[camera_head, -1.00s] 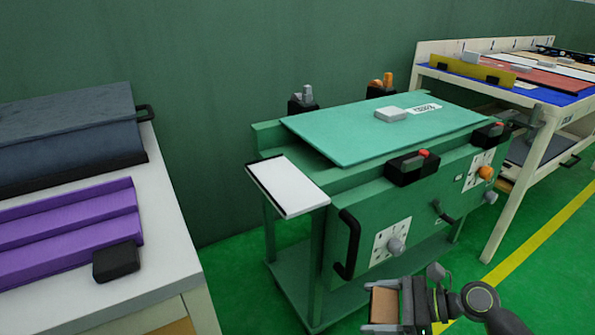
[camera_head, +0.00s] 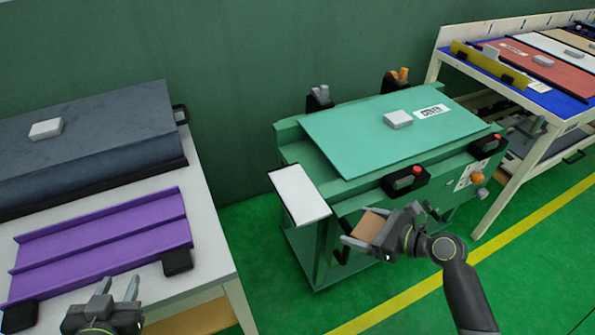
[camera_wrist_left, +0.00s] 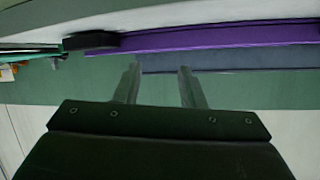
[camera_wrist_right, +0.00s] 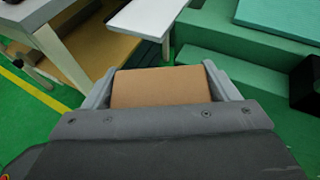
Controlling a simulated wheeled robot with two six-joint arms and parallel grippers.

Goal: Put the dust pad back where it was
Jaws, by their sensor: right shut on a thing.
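My right gripper (camera_head: 366,227) is shut on a flat tan-brown pad (camera_head: 371,225), which I take to be the dust pad. The pad also shows between the fingers in the right wrist view (camera_wrist_right: 160,88). It is held in front of the left end of the green cart (camera_head: 310,250), near and apart from the white side shelf (camera_head: 299,194) in the head view. My left gripper (camera_head: 117,288) is open and empty, at the front edge of the left table, near the purple channelled panel (camera_head: 100,245).
A teal panel (camera_head: 360,140) with a pale block (camera_head: 398,118) lies on the cart, with black clamps (camera_head: 405,181) along its front. The white left table (camera_head: 205,215) carries a dark grey padded panel (camera_head: 90,120). Another workbench (camera_head: 550,105) stands at right.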

